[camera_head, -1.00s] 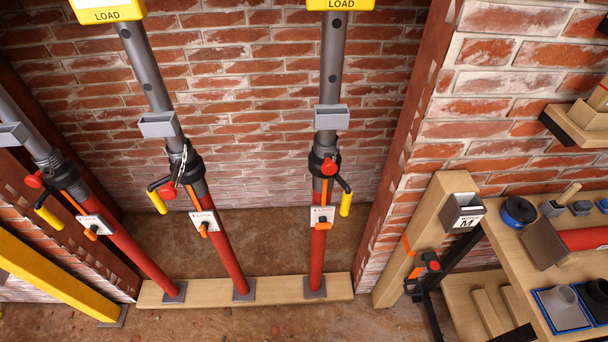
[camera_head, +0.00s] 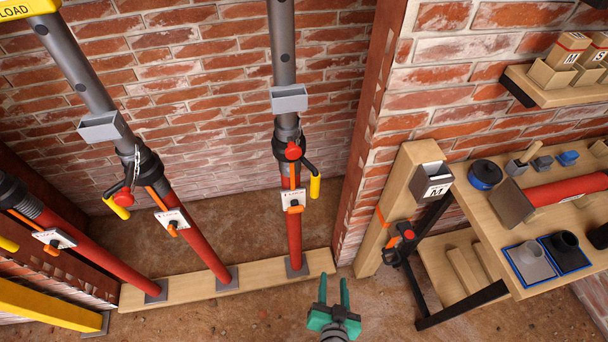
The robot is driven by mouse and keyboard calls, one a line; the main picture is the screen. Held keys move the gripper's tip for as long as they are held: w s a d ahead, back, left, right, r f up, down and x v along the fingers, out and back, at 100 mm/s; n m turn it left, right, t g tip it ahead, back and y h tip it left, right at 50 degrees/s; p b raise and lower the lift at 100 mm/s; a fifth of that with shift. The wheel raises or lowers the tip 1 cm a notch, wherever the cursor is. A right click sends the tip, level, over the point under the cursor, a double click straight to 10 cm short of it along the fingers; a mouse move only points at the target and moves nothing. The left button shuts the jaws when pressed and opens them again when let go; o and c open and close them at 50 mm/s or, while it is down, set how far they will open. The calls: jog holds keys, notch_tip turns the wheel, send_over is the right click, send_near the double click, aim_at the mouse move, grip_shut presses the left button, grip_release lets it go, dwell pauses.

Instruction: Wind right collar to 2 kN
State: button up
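The right prop has a red lower tube (camera_head: 293,235) standing on the wooden sole plate (camera_head: 260,275). Its dark collar (camera_head: 287,143) carries a red knob (camera_head: 293,151) and a crank with a yellow handle (camera_head: 315,186). A white lock plate with an orange lever (camera_head: 294,201) sits below the collar. The prop's load display is out of view above. My gripper (camera_head: 334,290) is green, at the bottom centre, low and right of the prop's foot. Its two fingers are apart with nothing between them. It is well away from the collar and handle.
The middle prop's collar (camera_head: 140,170) and another prop stand to the left. A wooden post with an M holder (camera_head: 432,180) and a workbench (camera_head: 487,212) with a red cylinder (camera_head: 565,190) stand at the right.

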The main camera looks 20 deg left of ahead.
jog(key=w+a+r+n+g+y, duration=0.1)
jog(key=w+a+r+n+y, duration=0.45)
jog(key=w+r+y, duration=0.5)
jog(key=w+a+r+n+g+y, duration=0.1)
jog(key=w+r+n+g, duration=0.1)
jog(key=r+n+g, duration=0.3)
jog(key=w+a+r+n+y, duration=0.1)
jog(key=w+r+n+y, duration=0.1)
jog(key=r+n, duration=0.35)
jog(key=w+a+r+m, duration=0.1)
jog(key=w+a+m, duration=0.1)
jog(key=a, duration=0.6)
jog(key=shift+w+a, duration=0.4)
jog(key=shift+w, duration=0.3)
grip_shut()
